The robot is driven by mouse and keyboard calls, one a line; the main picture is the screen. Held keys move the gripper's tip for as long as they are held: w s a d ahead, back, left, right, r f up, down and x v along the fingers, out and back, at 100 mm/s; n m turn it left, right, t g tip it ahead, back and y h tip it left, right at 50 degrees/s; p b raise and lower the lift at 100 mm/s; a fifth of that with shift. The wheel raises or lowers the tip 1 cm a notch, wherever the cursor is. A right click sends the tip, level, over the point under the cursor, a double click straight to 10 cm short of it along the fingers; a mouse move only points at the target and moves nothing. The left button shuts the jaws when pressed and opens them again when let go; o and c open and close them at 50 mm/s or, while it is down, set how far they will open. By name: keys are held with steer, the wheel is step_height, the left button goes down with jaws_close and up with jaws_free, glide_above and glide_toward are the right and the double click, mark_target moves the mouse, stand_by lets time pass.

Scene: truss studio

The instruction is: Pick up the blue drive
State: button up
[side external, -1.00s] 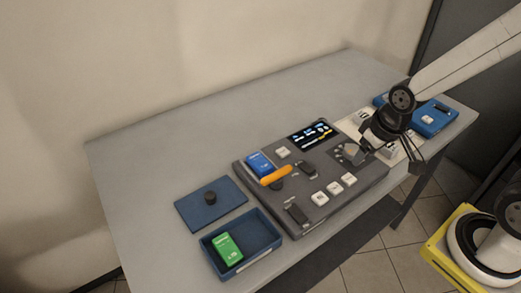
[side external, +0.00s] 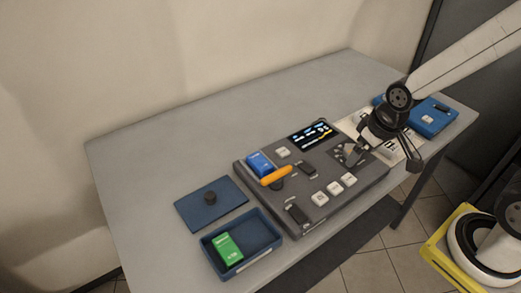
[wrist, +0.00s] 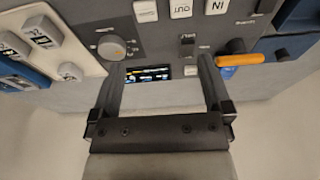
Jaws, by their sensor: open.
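The blue drive (side external: 259,163) sits at the upper left of the grey control panel (side external: 322,214). An orange handle (side external: 276,177) lies just in front of it. In the wrist view a bit of blue (wrist: 228,72), seemingly the drive, shows behind the orange handle (wrist: 240,59), mostly hidden. My gripper (side external: 355,155) is over the right part of the panel near the knob, apart from the drive. In the wrist view its open fingers (wrist: 162,68) have nothing between them but the view of the panel's screen and surface beyond.
A blue open box (side external: 275,256) holding a green drive (side external: 228,249) stands at the table's front left. Its flat lid (side external: 190,210) with a black knob lies behind it. A white board (side external: 402,155) and a blue case (side external: 432,125) are at right. The back left table is clear.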

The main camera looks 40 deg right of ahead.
steer(key=w+a+g, duration=0.1)
steer(key=w+a, duration=0.4)
steer(key=w, duration=0.7)
steer(key=g, duration=0.2)
glide_above(256, 157)
step_height(256, 157, down, 2)
steer(key=shift+d+f, duration=0.15)
steer(key=shift+f, duration=3.95)
jaws_close()
